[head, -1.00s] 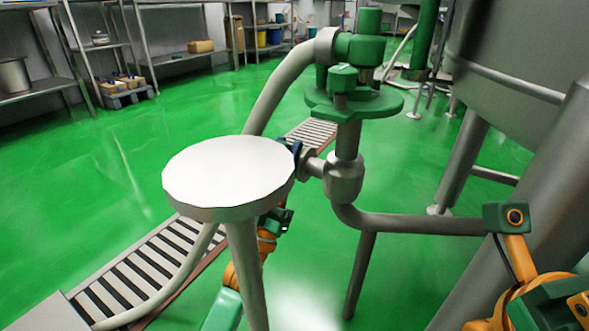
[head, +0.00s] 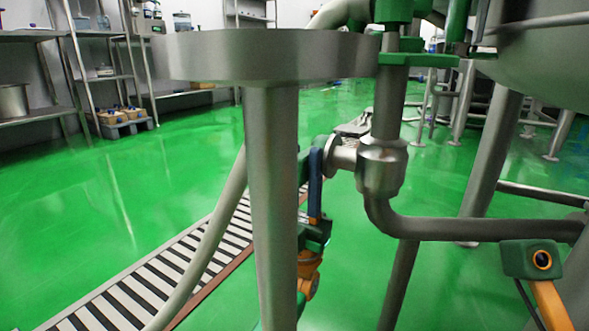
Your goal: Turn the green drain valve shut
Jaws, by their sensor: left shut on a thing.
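The drain valve sits on the pipe's left end, beside the grey flange (head: 343,157). The fingertips are small and partly hidden, as the steel post (head: 270,200) stands in front of the left arm. At the lower right an orange and green link of my right arm shows; its gripper is not in view.
The post carries a round steel top (head: 265,57) close in front of the valve. A bent pipe (head: 480,228) runs right towards the tank (head: 545,70). A floor drain grate (head: 165,270) lies at left. Open green floor lies beyond.

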